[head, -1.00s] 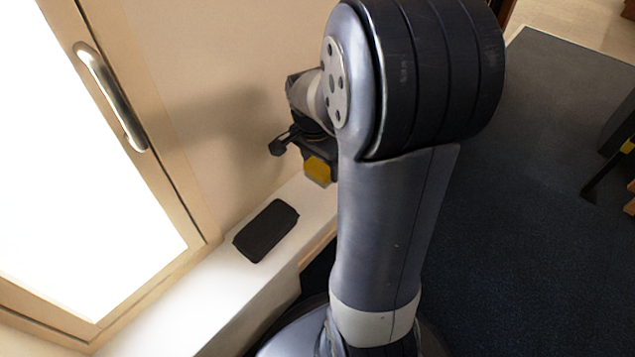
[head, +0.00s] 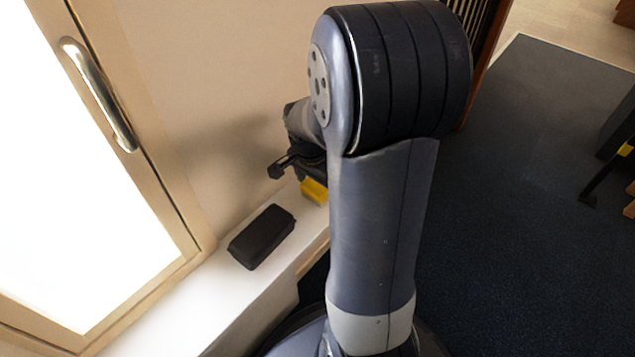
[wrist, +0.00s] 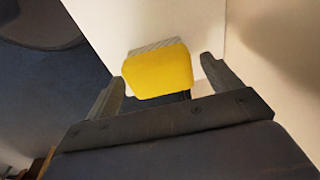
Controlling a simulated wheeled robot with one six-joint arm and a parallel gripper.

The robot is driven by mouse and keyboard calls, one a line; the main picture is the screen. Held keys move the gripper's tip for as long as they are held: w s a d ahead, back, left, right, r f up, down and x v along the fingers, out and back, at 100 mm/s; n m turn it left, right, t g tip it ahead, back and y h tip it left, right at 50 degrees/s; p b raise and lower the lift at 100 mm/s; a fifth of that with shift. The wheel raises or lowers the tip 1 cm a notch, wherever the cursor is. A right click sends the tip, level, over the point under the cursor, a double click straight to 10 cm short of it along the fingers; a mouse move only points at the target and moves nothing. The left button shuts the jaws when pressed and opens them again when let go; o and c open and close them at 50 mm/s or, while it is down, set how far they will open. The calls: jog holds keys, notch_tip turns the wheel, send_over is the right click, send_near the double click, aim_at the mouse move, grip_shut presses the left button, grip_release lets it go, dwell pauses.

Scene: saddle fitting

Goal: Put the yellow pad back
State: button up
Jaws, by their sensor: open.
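The yellow pad (head: 315,191) shows below my gripper, close to the white ledge by the wall. In the wrist view the yellow pad (wrist: 157,72) sits between the two fingers of my gripper (wrist: 162,70), with a grey ribbed surface (wrist: 155,46) at its far edge. The fingers stand apart. A narrow gap shows on the right side of the pad; I cannot tell whether the left finger touches it. In the head view my gripper (head: 297,181) is partly hidden by my own arm. What lies under the pad is hidden.
A black block (head: 262,237) lies on the white ledge (head: 190,305), left of my gripper. The wall and a bright framed panel with a metal handle (head: 98,95) rise beside the ledge. Dark carpet (head: 530,200) lies open at right.

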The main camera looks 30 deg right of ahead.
aim_at(317, 184)
notch_tip(317, 184, up, 12)
jog(key=a+p, duration=0.1)
jog(key=p, duration=0.3)
jog(key=shift+s+a+p, duration=0.3)
jog(key=shift+a, duration=0.05)
jog(key=f+b, duration=0.1)
jog(key=f, duration=0.3)
jog(key=d+f+b, duration=0.1)
jog(key=f+b, duration=0.1)
jog(key=f, duration=0.2)
jog(key=f+b, duration=0.2)
jog(key=f, duration=0.2)
jog(key=shift+w+d+f, duration=0.1)
jog(key=shift+w+d, duration=0.2)
jog(key=shift+d, duration=0.05)
notch_tip(317, 184, up, 4)
jog(key=shift+p, duration=1.05)
jog(key=shift+r, duration=0.6)
